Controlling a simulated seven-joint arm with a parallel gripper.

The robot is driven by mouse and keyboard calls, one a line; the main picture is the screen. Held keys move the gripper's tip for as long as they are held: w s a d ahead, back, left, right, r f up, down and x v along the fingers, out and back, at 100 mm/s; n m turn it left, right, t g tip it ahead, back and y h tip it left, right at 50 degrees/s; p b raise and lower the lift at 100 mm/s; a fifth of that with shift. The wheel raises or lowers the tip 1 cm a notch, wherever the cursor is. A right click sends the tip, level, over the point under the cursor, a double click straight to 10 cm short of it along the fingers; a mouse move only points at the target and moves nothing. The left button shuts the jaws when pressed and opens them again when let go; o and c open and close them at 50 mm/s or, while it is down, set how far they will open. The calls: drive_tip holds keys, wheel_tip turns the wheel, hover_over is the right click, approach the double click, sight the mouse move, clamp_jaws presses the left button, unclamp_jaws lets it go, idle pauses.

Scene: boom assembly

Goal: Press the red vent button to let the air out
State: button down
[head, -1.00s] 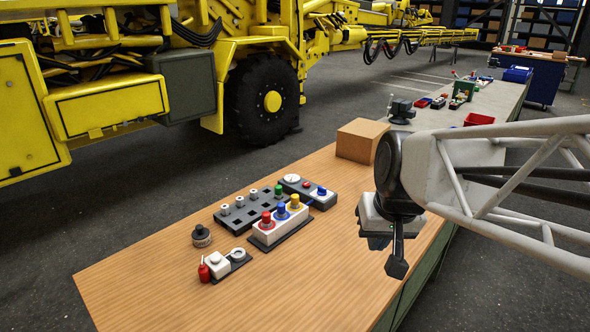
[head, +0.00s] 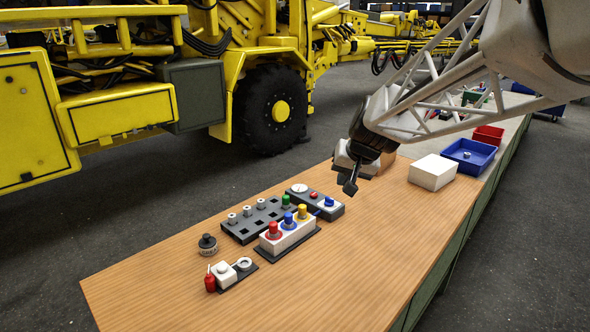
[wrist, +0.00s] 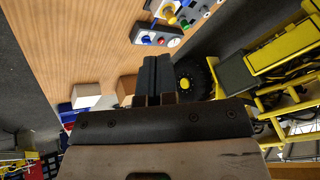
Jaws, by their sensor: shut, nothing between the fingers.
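The red vent button (head: 313,195) is a small red cap on a dark grey box (head: 337,212) with a round white gauge (head: 299,188) and a blue button (head: 328,201). In the wrist view the red button (wrist: 161,41) shows on the same box, above my fingers. My gripper (head: 350,188) is shut and empty, fingers pointing down, to the right of the box and apart from it. In the wrist view the shut fingers of my gripper (wrist: 157,59) lie side by side. Whether the button is pressed in cannot be told.
A white block with red, blue and yellow knobs (head: 287,236) stands in front of the gauge box. A grey rack (head: 242,228) is to its left. A cardboard box (head: 383,161) is partly behind my gripper; a white box (head: 432,172) and blue bin (head: 469,154) are further right.

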drive_tip(key=w+a+f+t, duration=0.1)
drive_tip(key=w+f, duration=0.1)
drive_tip(key=w, duration=1.1)
drive_tip(key=m+t, duration=0.3)
drive_tip(key=m, duration=0.1)
hover_over(315, 193)
wheel_tip(315, 193, down, 16)
drive_tip(key=shift+s+r, duration=0.2)
drive_tip(key=shift+f, duration=0.1)
drive_tip(key=shift+f, duration=4.25)
